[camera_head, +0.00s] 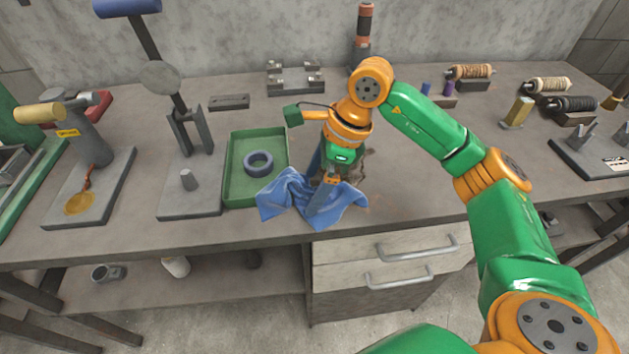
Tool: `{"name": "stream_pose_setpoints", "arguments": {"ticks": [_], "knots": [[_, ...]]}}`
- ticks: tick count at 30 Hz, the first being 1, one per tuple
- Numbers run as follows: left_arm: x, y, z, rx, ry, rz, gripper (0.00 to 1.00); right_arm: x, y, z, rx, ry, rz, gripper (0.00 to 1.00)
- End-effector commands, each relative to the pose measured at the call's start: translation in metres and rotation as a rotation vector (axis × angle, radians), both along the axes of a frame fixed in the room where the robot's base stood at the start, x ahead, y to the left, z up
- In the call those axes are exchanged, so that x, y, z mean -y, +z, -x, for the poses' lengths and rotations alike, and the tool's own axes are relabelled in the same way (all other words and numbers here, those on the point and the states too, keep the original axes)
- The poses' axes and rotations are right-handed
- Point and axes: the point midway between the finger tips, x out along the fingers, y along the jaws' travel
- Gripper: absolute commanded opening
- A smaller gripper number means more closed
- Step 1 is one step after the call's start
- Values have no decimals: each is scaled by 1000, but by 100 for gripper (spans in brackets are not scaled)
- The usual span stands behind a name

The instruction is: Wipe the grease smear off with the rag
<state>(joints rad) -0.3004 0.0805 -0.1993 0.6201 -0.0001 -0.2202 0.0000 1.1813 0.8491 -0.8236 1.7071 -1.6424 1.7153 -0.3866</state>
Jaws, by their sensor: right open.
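A crumpled blue rag (288,196) lies at the front edge of the grey workbench, just right of a green tray. My right gripper (322,188) points down over the rag, with its fingers apart and among or against the folds. I cannot tell whether cloth lies between the fingers. A dark brownish patch (358,164) shows just behind and right of the gripper; it is partly hidden, and I cannot tell whether it is the grease smear. My left gripper is out of view.
The green tray (231,172) holds a dark ring (258,162). A grey press stand (190,202) is left of it. Spools (570,104) and a grey fixture (597,150) stand at the right. The workbench (425,185) is clear right of the rag. Drawers (385,262) sit below.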

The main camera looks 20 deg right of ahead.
Motion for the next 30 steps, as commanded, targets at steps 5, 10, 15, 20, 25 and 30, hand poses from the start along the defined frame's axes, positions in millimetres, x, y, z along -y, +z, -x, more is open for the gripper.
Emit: {"name": "stream_pose_setpoints", "arguments": {"ticks": [5, 10, 15, 20, 25, 30], "knots": [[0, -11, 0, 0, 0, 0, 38, 0, -12, 0, 0, 0, 1, 100], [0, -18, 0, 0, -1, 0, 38, 0, -21, 0, 0, 0, 1, 100], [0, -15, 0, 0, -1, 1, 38, 0, -18, 0, 0, 0, 1, 76], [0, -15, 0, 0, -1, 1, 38, 0, -18, 0, 0, 0, 1, 52], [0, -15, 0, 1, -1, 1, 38, 0, -18, 0, 0, 0, 1, 26], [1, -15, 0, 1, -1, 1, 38, 0, -18, 0, 0, 0, 1, 1]]}}
